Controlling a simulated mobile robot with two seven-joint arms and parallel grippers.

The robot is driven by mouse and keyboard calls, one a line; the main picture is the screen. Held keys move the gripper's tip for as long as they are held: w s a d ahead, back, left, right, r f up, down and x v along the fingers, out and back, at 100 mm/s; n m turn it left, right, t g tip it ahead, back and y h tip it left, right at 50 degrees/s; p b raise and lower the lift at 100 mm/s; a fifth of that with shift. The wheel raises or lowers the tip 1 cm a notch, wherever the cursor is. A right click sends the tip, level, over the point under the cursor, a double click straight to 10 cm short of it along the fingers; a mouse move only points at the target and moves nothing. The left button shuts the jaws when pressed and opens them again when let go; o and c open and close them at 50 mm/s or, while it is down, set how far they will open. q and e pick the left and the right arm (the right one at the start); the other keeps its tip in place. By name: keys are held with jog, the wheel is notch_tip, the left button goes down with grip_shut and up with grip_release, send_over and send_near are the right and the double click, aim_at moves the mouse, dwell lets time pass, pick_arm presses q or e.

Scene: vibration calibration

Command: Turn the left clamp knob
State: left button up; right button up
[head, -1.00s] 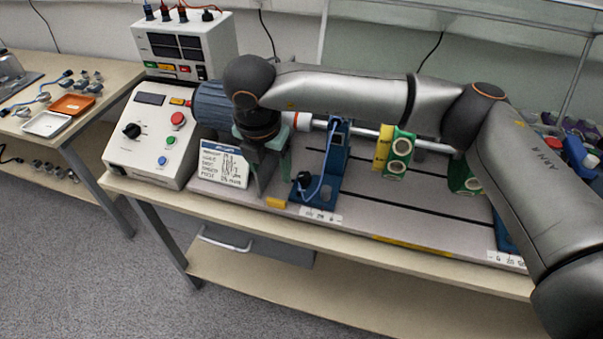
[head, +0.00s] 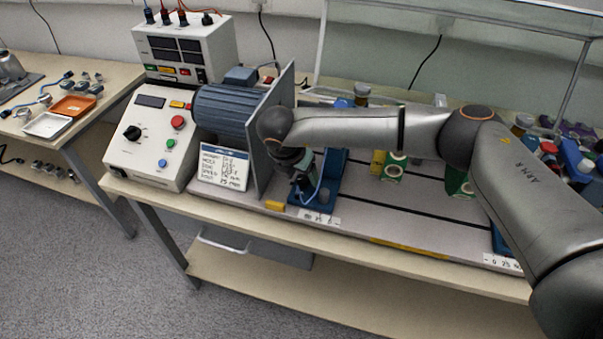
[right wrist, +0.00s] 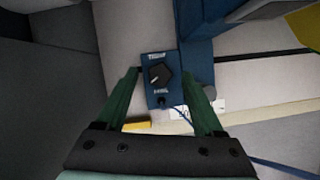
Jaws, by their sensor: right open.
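The left clamp knob (right wrist: 158,76) is a black knob with a pale pointer mark, on top of a small blue block (right wrist: 161,92) with white lettering in the right wrist view. The block belongs to the blue left bearing stand (head: 329,178). My right gripper (right wrist: 160,78) is open, with its green fingers on either side of the block and knob. I cannot tell whether they touch it. In the head view my right gripper (head: 303,183) points down at the stand's foot and hides the knob. My left gripper is not in view.
The blue motor (head: 222,108) and a grey upright plate (head: 268,125) stand just left of my right wrist. A small yellow block (head: 275,206) lies at the bed's front edge. The control box (head: 150,140) is at left.

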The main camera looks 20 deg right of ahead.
jog(key=shift+f, duration=0.2)
jog(key=shift+c, duration=0.2)
grip_shut()
dwell(0.4)
